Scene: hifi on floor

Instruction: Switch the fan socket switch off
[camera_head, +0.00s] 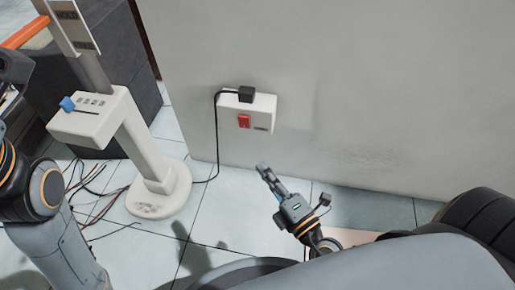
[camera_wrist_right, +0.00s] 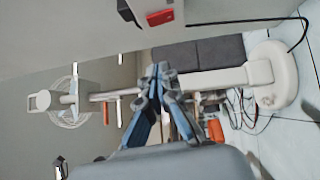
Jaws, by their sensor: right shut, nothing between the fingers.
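The white wall socket (camera_head: 262,108) is on the grey wall, with a black plug (camera_head: 246,94) in it and a red switch (camera_head: 244,121) at its lower left. In the right wrist view the red switch (camera_wrist_right: 160,17) shows at the top, beside the black plug (camera_wrist_right: 131,10). My right gripper (camera_head: 264,168) is shut and empty, below the socket and apart from it; its closed fingers also show in the right wrist view (camera_wrist_right: 158,72). The white fan stand (camera_head: 150,155) is to the left, its cord running to the plug.
The fan's round base (camera_head: 175,200) stands on the tiled floor left of my right gripper. Several dark cables (camera_head: 95,195) lie on the floor. A dark grey block (camera_head: 120,60) stands behind the fan. The wall right of the socket is clear.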

